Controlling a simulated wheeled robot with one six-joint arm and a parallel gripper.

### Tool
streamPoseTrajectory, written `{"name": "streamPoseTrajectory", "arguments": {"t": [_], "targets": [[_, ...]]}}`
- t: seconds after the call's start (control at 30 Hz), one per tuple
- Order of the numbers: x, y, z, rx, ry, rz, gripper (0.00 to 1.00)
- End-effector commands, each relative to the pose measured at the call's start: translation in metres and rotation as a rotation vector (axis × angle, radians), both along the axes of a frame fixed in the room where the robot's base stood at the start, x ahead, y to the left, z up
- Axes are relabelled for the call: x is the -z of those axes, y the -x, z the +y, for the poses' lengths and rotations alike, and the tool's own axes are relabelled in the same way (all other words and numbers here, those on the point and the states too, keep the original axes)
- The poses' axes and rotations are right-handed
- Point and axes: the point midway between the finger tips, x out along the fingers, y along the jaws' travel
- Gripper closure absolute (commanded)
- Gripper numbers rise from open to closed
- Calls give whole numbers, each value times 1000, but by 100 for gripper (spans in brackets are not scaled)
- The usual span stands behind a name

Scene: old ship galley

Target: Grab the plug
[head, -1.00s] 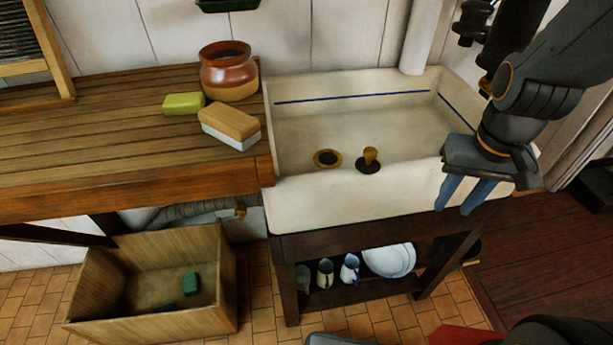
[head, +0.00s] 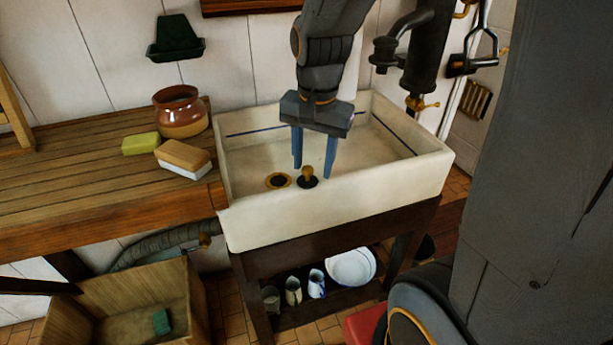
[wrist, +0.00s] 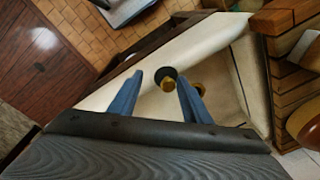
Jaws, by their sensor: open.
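The plug (head: 308,178) has a dark round base and a brass-coloured knob, and stands upright on the floor of the white sink (head: 345,197). The brass-rimmed drain hole (head: 278,181) is just left of it. My gripper (head: 312,172) points down into the sink with its two blue fingers apart and nothing between them. In the head view the plug shows between the fingertips; contact cannot be seen. In the wrist view the plug (wrist: 168,80) appears just beyond the gap between the fingers (wrist: 157,85), nearer the right finger, which partly hides the drain.
The sink walls rise around my gripper. A wooden counter (head: 90,175) at left holds a brown pot (head: 181,112), a brush (head: 183,156) and a green sponge (head: 141,143). A dark pump (head: 425,60) stands behind right. Jugs and a bowl (head: 351,267) sit on the lower shelf.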

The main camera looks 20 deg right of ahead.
Motion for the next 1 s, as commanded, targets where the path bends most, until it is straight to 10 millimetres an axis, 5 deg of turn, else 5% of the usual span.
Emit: {"name": "streamPoseTrajectory", "arguments": {"t": [0.33, 1.0], "targets": [[-26, -27, 0, 534, -31, 93, 56], [25, -33, 0, 594, -30, 106, 56]]}}
